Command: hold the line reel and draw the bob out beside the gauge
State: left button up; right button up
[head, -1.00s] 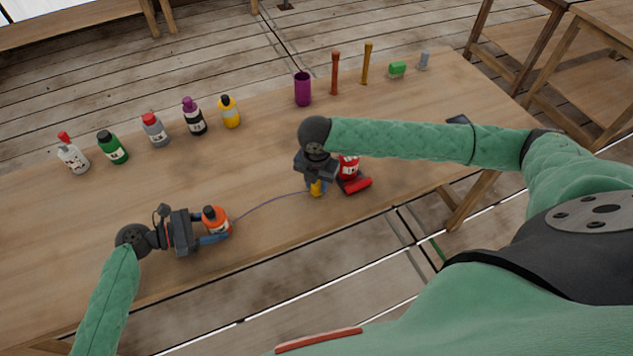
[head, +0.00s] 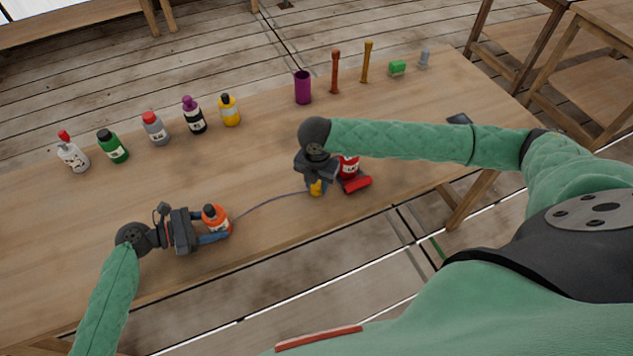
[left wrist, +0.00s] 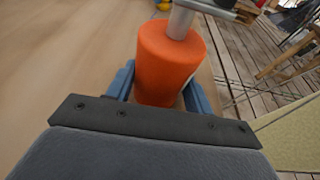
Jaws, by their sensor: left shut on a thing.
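The line reel is an orange bottle-shaped body (head: 216,218) with a pale label band, near the table's front edge in the head view. My left gripper (head: 213,238) is shut on it, blue fingers on either side. In the left wrist view the orange body (left wrist: 168,62) stands between the fingers, a pale rod above it. A thin line (head: 270,201) runs from it to a small yellow bob (head: 317,188) under my right gripper (head: 316,178). That gripper hides the bob's top, and its jaws are unclear. A red piece (head: 356,184), possibly the gauge, lies just right of the bob.
A red bottle (head: 349,166) stands behind the red piece, partly hidden by my right gripper. Several bottles (head: 155,130) line the far left. The table's middle left is clear.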

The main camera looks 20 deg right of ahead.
jog(key=o, duration=0.4)
jog(key=shift+r, duration=0.1)
notch_tip(320, 180, up, 12)
dwell(0.5)
pick_arm(q)
jog(key=o, duration=0.8)
jog(key=shift+o, duration=0.2)
